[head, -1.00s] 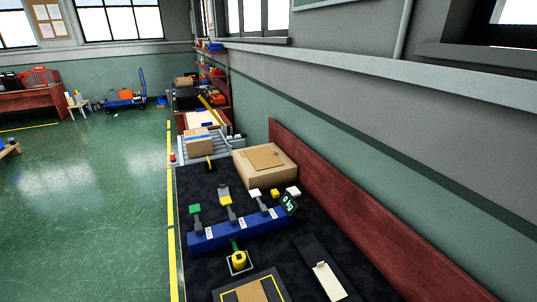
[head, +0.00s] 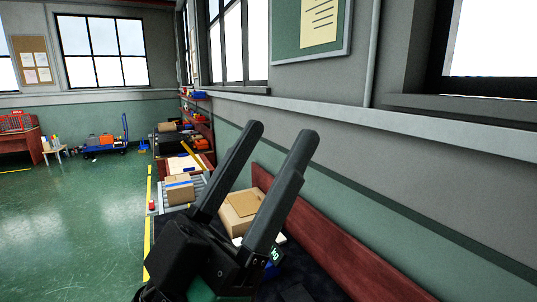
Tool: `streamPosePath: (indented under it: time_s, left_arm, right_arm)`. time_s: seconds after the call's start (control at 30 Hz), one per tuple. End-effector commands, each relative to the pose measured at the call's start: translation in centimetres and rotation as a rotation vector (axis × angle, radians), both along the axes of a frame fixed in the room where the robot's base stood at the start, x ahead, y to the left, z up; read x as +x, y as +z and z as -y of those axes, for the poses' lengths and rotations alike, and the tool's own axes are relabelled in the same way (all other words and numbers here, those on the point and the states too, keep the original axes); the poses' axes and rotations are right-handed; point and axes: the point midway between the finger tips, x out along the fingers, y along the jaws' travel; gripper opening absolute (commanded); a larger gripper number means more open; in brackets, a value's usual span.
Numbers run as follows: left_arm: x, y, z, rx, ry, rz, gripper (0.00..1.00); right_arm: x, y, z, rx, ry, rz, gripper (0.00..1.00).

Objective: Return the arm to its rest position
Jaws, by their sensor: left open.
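My left gripper (head: 279,140) rises from the bottom middle of the head view. Its two long black fingers point up and to the right and stand apart, with nothing between them. It is in front of the workbench and hides most of the benchtop. A cardboard box (head: 241,208) on the bench shows partly between and behind the fingers. The scale display (head: 275,254) shows just right of the gripper's body. My right gripper is not in view.
A dark red board (head: 345,240) runs along the wall behind the bench. Further back, a smaller box (head: 178,190) sits on a roller conveyor. A blue cart (head: 103,143) stands on the far floor. Green floor (head: 80,220) at left is clear.

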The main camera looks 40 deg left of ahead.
Motion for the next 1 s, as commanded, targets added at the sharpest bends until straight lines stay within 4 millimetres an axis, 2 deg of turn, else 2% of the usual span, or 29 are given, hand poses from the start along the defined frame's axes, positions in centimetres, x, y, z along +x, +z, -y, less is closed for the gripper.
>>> streamPosePath:
  time_s: [0.27, 0.37, 0.43, 0.57, 0.7, 1.0]
  left_arm:
    - [0.0, 0.1, 0.2, 0.007, -0.005, -0.006, 0.66]
    - [0.1, 1.4, 0.2, 0.006, -0.004, -0.006, 0.66]
    - [0.1, 3.2, 0.2, 0.006, -0.004, -0.006, 0.66]
    - [0.1, 8.5, 0.2, 0.005, -0.003, -0.006, 0.66]
    - [0.1, 15.7, 0.1, 0.005, -0.003, -0.006, 0.66]
    - [0.1, 30.3, 0.1, 0.005, -0.003, -0.007, 0.66]
  right_arm:
    - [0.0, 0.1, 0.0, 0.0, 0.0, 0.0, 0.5]
    - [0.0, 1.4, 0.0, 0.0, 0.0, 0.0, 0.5]
    - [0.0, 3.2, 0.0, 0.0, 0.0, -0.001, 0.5]
    - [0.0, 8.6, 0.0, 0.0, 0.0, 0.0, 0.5]
    - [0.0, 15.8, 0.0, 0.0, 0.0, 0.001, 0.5]
    - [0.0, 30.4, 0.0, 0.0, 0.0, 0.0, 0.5]
